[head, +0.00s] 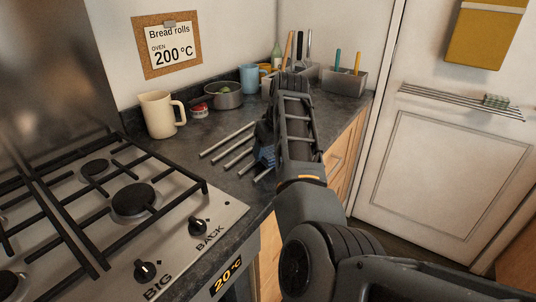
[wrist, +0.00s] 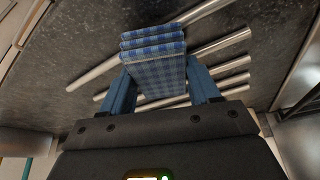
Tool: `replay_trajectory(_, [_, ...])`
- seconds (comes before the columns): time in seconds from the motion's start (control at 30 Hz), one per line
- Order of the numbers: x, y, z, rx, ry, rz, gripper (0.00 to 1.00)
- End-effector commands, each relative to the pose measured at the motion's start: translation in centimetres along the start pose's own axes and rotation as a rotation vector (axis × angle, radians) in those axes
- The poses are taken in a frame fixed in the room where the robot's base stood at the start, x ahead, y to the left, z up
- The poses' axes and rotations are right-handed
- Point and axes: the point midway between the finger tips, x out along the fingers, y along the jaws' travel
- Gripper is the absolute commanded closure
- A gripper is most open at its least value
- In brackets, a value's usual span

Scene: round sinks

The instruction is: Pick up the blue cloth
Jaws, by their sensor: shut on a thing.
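The blue cloth (wrist: 158,72) is checked in light and dark blue and looks folded. In the wrist view it sits between the two fingers of my gripper (wrist: 161,88), which is shut on it. In the head view a small part of the cloth (head: 265,156) shows beside my gripper (head: 262,148), mostly hidden by my arm. The cloth is over the metal rods on the dark counter; I cannot tell whether it touches them.
Several metal rods (head: 228,139) lie on the counter. A cream jug (head: 158,115), a grey pot (head: 224,97) and a blue mug (head: 250,78) stand behind. A stove (head: 135,203) is at the left. Utensil holders (head: 343,80) stand at the back right.

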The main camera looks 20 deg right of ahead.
Motion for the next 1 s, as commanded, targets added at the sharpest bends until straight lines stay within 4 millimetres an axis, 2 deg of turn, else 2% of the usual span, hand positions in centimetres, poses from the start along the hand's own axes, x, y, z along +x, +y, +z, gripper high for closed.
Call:
replay_trajectory(0.37, [-0.6, 0.0, -0.3, 0.000, 0.001, 0.001, 0.73])
replay_trajectory(0.47, [-1.5, 0.1, -0.7, 0.001, 0.002, 0.001, 0.73])
replay_trajectory(0.63, [-4.0, 0.3, -1.7, 0.003, 0.003, 0.002, 0.73])
replay_trajectory(1.0, [-9.4, 7.8, -0.5, 0.004, 0.001, 0.002, 0.73])
